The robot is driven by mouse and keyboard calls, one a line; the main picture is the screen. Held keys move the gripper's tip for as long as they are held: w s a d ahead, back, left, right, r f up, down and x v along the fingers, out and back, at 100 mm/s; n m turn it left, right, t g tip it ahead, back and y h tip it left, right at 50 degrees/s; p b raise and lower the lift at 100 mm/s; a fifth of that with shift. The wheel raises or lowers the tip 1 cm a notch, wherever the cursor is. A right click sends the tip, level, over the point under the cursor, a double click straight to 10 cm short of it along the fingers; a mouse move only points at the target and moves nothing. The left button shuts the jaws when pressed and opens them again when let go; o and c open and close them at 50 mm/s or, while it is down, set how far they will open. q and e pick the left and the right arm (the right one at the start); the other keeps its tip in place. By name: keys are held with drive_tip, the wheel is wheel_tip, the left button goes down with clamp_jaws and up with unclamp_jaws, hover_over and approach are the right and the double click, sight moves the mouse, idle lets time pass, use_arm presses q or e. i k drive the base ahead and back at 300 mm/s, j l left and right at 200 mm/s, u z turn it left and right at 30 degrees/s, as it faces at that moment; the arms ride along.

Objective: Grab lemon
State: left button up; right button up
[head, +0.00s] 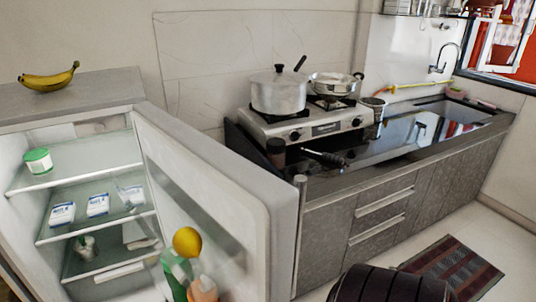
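A yellow lemon (187,241) is at the open fridge door, on the inner side, above a green bottle-like item (177,272) and an orange one (203,289). I cannot tell whether it rests on them or on a door shelf behind. The fridge door (222,160) stands wide open. Neither of my grippers can be made out in the head view.
Fridge shelves (100,228) hold a green-lidded tub (38,161) and small packs. Bananas (48,78) lie on the fridge top. A stove (310,122) with a pot (278,92) stands behind the door. A dark ribbed shape (390,286) fills the bottom edge. Floor shows at right.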

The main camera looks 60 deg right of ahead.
sight(186, 242)
drive_tip(key=k+l, duration=0.1)
drive_tip(key=l, duration=0.3)
drive_tip(key=k+l, duration=0.1)
drive_tip(key=l, duration=0.3)
drive_tip(key=k+l, duration=0.1)
drive_tip(key=l, duration=0.3)
drive_tip(key=k+l, duration=0.1)
drive_tip(key=l, duration=0.3)
drive_tip(key=k+l, duration=0.1)
drive_tip(key=l, duration=0.3)
drive_tip(key=i+j, duration=0.1)
drive_tip(key=j, duration=0.2)
drive_tip(key=i+j, duration=0.15)
drive_tip(key=j, duration=0.15)
